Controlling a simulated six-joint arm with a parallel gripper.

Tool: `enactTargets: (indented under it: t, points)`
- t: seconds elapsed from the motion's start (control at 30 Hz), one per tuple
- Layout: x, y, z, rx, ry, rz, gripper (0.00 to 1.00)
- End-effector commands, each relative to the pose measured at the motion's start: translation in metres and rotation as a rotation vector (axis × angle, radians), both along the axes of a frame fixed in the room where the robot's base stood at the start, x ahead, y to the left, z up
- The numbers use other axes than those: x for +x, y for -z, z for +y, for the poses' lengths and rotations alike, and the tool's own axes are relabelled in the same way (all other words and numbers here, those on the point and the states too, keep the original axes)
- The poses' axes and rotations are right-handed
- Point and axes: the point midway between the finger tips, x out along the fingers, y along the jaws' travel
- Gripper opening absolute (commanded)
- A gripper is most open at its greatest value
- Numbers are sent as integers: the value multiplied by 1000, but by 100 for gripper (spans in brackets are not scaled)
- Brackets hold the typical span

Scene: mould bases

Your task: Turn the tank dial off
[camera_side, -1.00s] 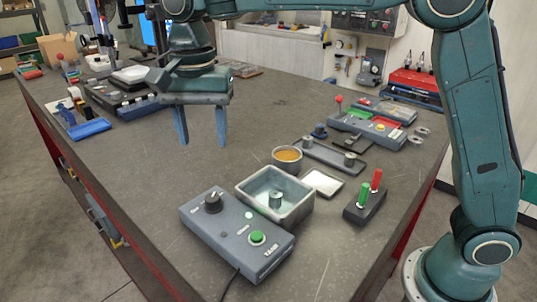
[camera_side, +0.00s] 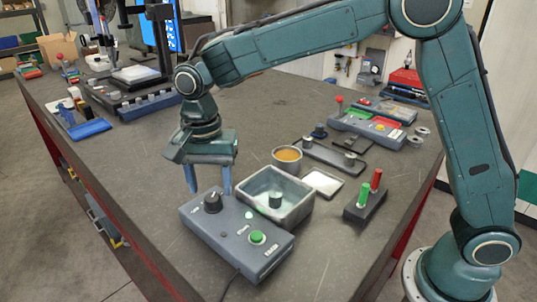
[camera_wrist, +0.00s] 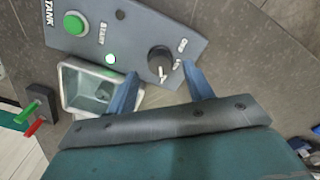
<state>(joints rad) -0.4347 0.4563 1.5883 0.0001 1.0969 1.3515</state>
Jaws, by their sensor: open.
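The tank control box (camera_side: 237,232) is a grey box with a black dial (camera_side: 212,203), a lit indicator (camera_side: 249,215) and a green start button (camera_side: 257,238). In the wrist view the dial (camera_wrist: 160,60) sits near the top centre, with a white pointer mark, beyond my fingertips. My gripper (camera_side: 208,189) is open and empty, pointing down just behind the dial end of the box. Its blue fingers also show in the wrist view (camera_wrist: 162,80), spread to either side below the dial. The dial does not appear to be between the fingers.
A grey tank (camera_side: 293,215) with a small cylinder inside stands right of the box. Behind it are a round cup (camera_side: 287,160) and a white tray (camera_side: 323,183). A block with red and green pegs (camera_side: 364,207) stands further right. The table left of the box is clear.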

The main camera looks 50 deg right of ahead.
Motion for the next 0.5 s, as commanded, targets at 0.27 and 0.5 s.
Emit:
enactTargets:
  t: [0.27,0.5]
  points:
    - [0,24,0,-1,0,1,52]
    - [0,27,0,0,0,0,52]
